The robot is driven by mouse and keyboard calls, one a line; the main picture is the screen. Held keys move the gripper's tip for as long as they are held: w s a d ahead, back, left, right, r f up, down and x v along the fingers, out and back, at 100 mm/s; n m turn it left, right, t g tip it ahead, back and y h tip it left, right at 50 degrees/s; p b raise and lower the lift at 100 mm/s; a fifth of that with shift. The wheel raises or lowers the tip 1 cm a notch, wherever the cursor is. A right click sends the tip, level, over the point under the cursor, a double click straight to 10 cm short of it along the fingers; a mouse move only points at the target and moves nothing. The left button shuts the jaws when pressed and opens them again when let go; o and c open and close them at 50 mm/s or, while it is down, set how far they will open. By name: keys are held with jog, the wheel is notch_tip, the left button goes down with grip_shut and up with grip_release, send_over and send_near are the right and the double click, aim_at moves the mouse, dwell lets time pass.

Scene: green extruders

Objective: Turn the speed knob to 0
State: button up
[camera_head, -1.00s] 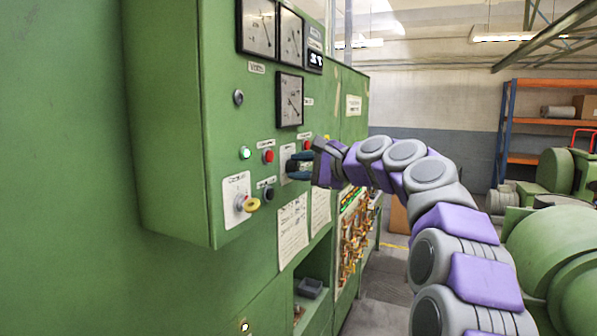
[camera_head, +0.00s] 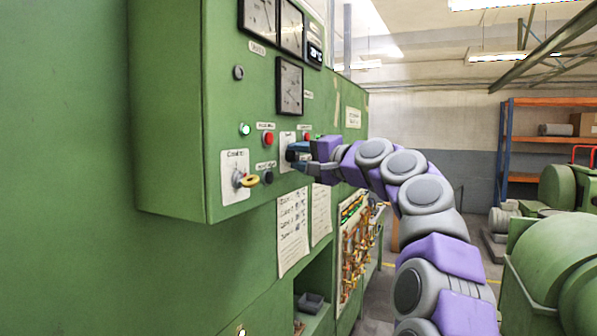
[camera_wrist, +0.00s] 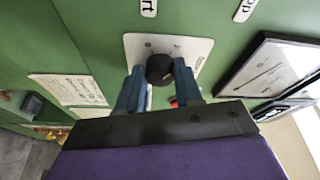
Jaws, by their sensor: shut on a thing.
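The speed knob (camera_wrist: 160,68) is a round dark knob on a white plate (camera_wrist: 195,48) on the green cabinet, seen in the wrist view. My gripper (camera_wrist: 160,82) has its two blue fingers on either side of the knob, shut on it. In the head view my gripper (camera_head: 297,152) reaches in from the right to the cabinet front. The knob's plate (camera_head: 287,139) shows there partly, and the knob is hidden behind the fingers. I cannot read the knob's setting in either view.
Dial gauges (camera_head: 289,86) sit above. An open shelf (camera_head: 318,300) lies below. Green machines (camera_head: 560,260) stand at the right.

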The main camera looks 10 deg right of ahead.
jog(key=n+b, duration=0.1)
jog(key=f+n+b, duration=0.1)
jog(key=n, duration=0.1)
jog(key=shift+w+f+t+y, duration=0.1)
jog(key=shift+w+t+y, duration=0.1)
jog(key=shift+t+y, duration=0.15)
jog(key=n+y, duration=0.1)
jog(key=n, duration=0.4)
jog(key=shift+d+y, duration=0.2)
jog(key=shift+y, duration=0.15)
jog(key=n, duration=0.1)
jog(key=n+y, duration=0.1)
jog(key=n, duration=0.1)
jog(key=n+p, duration=0.1)
jog(key=shift+w+d+r+y, duration=0.1)
jog(key=shift+r+y, duration=0.15)
jog(key=shift+y, duration=0.05)
jog(key=shift+n+g+y+p, duration=0.4)
jog(key=shift+n+g+y, duration=0.05)
jog(key=shift+n, duration=0.75)
jog(key=shift+n+g+y+p, duration=0.4)
jog(key=shift+n+y, duration=0.05)
jog(key=shift+n, duration=0.75)
jog(key=o, duration=1)
jog(key=shift+w+d, duration=0.1)
jog(key=b+v, duration=0.4)
jog(key=v, duration=1.3)
jog(key=shift+d+f, duration=0.15)
jog(key=shift+d, duration=0.1)
